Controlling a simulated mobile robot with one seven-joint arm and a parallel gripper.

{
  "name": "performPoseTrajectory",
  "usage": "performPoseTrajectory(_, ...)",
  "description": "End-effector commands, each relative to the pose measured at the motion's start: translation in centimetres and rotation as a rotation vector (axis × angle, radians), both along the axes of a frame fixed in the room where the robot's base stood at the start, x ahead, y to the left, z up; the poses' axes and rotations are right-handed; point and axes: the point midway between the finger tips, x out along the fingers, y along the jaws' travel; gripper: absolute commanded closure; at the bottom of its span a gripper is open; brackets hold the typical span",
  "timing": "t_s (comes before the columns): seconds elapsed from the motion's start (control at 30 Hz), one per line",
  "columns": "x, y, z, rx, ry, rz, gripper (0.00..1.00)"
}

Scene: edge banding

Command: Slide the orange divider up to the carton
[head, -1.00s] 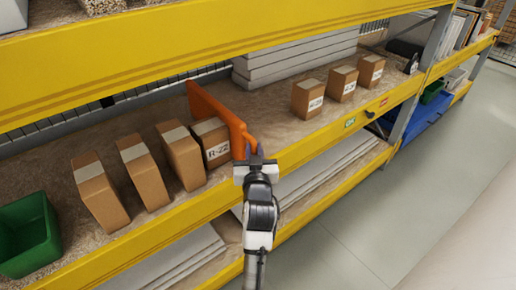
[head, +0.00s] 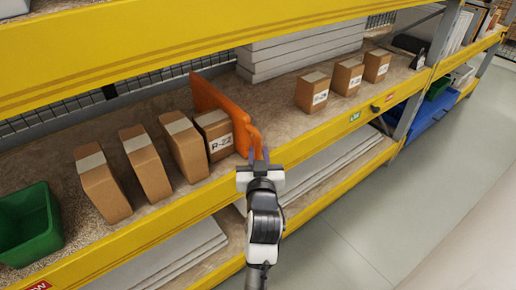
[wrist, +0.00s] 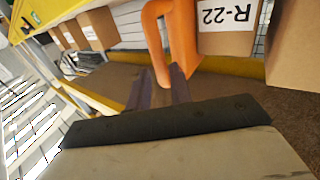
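The orange divider (head: 222,110) stands upright across the shelf, just right of the carton labelled R-22 (head: 216,135). Any gap between them is too small to tell. In the wrist view, the divider (wrist: 184,45) has a looped handle at its front edge, beside the R-22 carton (wrist: 228,17). My gripper (head: 258,154) is at the shelf's front edge, at the divider's handle. Its two fingers (wrist: 160,88) are apart, with the handle's lower end between their tips. I see no clear grip on it.
Several plain cartons (head: 145,162) stand left of R-22, with a green bin (head: 28,225) at the far left. Three labelled cartons (head: 347,77) stand to the right. A yellow beam (head: 190,213) edges the shelf.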

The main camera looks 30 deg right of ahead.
Motion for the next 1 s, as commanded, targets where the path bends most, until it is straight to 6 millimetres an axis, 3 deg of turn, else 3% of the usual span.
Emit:
performPoseTrajectory(0.1, -1.6, 0.9, -0.2, -0.001, 0.000, -0.001, 0.78)
performPoseTrajectory(0.3, -2.7, 1.5, -0.1, 0.000, 0.000, 0.000, 0.78)
performPoseTrajectory(1.0, -2.7, 1.5, 0.0, 0.000, 0.000, -0.001, 0.78)
